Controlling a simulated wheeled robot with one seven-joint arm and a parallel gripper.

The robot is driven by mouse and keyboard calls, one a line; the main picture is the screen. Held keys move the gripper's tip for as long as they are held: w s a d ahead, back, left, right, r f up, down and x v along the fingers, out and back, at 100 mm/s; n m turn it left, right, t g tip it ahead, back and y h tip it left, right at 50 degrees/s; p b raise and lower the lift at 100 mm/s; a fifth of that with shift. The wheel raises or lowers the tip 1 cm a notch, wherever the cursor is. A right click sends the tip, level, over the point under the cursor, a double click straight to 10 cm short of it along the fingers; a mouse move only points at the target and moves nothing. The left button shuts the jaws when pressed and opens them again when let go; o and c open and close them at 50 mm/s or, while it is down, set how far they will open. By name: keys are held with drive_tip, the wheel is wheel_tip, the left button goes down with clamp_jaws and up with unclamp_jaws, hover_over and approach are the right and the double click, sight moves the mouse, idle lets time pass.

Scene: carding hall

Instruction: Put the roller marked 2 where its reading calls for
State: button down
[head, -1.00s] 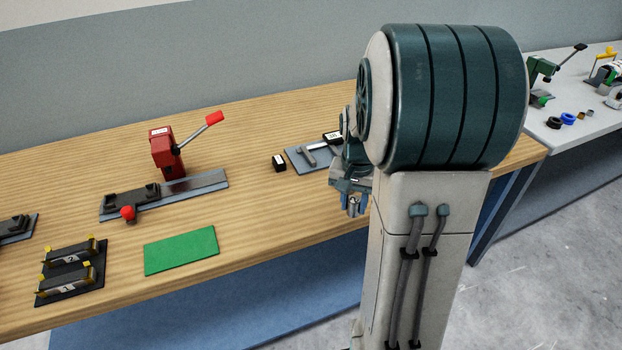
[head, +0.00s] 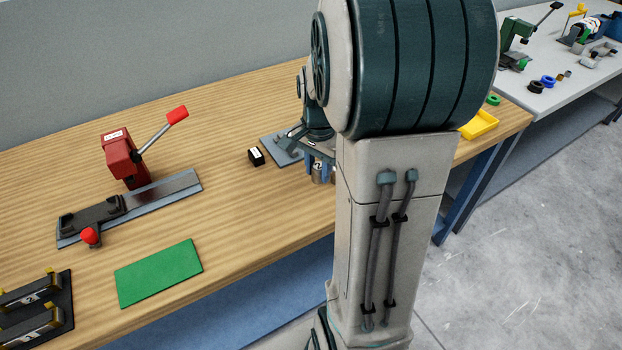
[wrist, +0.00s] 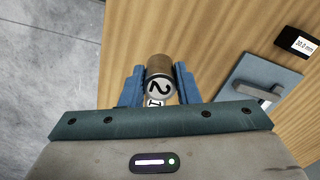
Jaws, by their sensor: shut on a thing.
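The roller marked 2 (wrist: 159,88) is a short metal cylinder with a brownish side and a pale end face bearing a black "2". My gripper (wrist: 159,80) is shut on it, a blue finger on each side. In the head view my gripper (head: 321,165) holds the roller (head: 321,177) near the front of the wooden bench, partly hidden by my arm. A grey measuring plate (head: 274,147) with a metal tool lies behind it, partly covered. Beside it a small black block (head: 256,157) carries a white label in mm, its digits hard to read; the wrist view shows it too (wrist: 297,42).
A red lever press (head: 120,155) stands on a grey rail. A green mat (head: 158,272) lies in front of it. A black rack (head: 66,318) with parts marked 2 and 1 is at lower left. A yellow tray (head: 479,125) lies at the bench's right end.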

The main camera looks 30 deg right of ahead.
drive_tip(key=shift+w+a+f, duration=0.45)
drive_tip(key=shift+w+a, duration=0.05)
drive_tip(key=shift+w, duration=0.15)
drive_tip(key=shift+f, duration=2)
drive_tip(key=shift+f, duration=0.15)
drive_tip(key=c, duration=1.1)
unclamp_jaws()
